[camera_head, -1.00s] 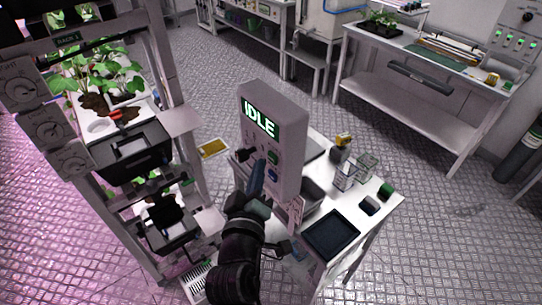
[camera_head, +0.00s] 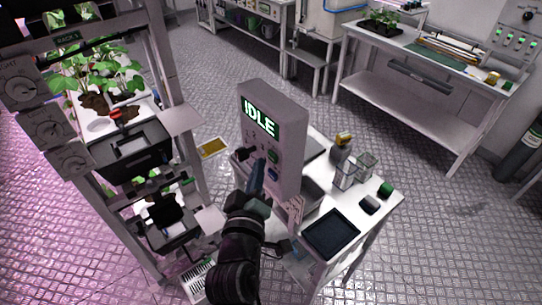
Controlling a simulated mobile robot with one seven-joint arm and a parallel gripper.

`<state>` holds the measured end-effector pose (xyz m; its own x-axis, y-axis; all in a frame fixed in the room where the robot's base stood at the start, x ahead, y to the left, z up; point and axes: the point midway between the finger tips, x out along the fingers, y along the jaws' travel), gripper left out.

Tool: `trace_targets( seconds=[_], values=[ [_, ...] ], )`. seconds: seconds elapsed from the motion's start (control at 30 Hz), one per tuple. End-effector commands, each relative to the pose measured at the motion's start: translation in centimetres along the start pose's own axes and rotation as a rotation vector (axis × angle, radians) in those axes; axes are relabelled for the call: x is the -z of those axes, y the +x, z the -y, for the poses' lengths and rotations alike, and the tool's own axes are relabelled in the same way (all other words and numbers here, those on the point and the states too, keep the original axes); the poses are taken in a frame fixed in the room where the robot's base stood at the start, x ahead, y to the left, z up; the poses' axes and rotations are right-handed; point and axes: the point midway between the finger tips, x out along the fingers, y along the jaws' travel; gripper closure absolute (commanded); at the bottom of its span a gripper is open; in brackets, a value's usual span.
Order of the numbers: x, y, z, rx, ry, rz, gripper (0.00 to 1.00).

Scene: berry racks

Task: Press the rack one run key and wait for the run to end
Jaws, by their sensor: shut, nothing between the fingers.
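A grey control box (camera_head: 285,135) stands upright at the middle of the view, on or beside a small white table. Its green display (camera_head: 261,117) reads IDLE. Below the display are several small buttons and switches, among them a green one (camera_head: 272,156) and a blue one (camera_head: 272,174). My gripper (camera_head: 256,172) is shut and empty, its fingertips pointing up at the left part of the box's panel, beside the blue button. I cannot tell whether the tips touch the panel or which key they cover. My wrist and arm hide the area below.
A plant rack (camera_head: 165,85) with dials, a RACK sign and trays of seedlings stands at left. The white table (camera_head: 376,219) carries a dark tray (camera_head: 331,233), clear containers (camera_head: 347,175) and a yellow-topped bottle (camera_head: 341,148). A long bench stands at back right.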

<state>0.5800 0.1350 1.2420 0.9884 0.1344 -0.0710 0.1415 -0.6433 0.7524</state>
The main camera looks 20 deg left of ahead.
Motion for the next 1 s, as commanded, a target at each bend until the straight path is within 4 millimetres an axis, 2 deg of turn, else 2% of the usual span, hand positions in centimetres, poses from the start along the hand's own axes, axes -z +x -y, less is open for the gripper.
trace_targets(
  seconds=[1.0],
  values=[
    [-0.41, 0.61, -0.47, 0.0, 0.0, 0.0, 1.0]
  ],
)
